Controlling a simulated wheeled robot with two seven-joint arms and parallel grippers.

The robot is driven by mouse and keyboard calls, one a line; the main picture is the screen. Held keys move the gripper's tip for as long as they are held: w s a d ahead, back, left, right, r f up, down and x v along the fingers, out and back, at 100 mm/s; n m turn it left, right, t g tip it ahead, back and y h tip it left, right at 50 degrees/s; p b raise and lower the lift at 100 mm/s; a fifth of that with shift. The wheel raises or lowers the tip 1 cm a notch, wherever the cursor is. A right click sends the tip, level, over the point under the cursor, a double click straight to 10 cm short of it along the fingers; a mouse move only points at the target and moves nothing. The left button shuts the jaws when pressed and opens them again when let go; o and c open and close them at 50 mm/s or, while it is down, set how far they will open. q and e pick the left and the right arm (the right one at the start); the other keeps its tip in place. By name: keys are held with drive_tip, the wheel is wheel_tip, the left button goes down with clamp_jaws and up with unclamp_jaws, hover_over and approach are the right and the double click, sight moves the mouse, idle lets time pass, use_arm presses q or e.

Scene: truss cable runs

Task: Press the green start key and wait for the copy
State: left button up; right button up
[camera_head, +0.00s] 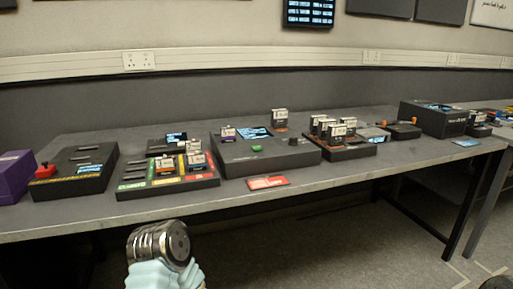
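The green start key (257,149) sits on the front part of a dark grey copying device (236,166) in the middle of the table. The device has a lit blue screen (254,133) and a black knob (293,142). A card with a purple base (228,134) stands at its left, and a card with a reddish-brown base (280,118) stands at its back right. Nothing touches the key. Neither gripper's fingers are in view; only a silver and light blue part of my arm shows at the bottom left, in front of the table.
A tray with coloured lanes and several cards (140,187) stands left of the device, and a card rack (343,154) stands right. A red card (268,182) lies in front. A box with a red knob (75,173) is far left. The grey table (340,177) has a bare front strip.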

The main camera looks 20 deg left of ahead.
use_arm(q)
clamp_jaws()
idle(1.4)
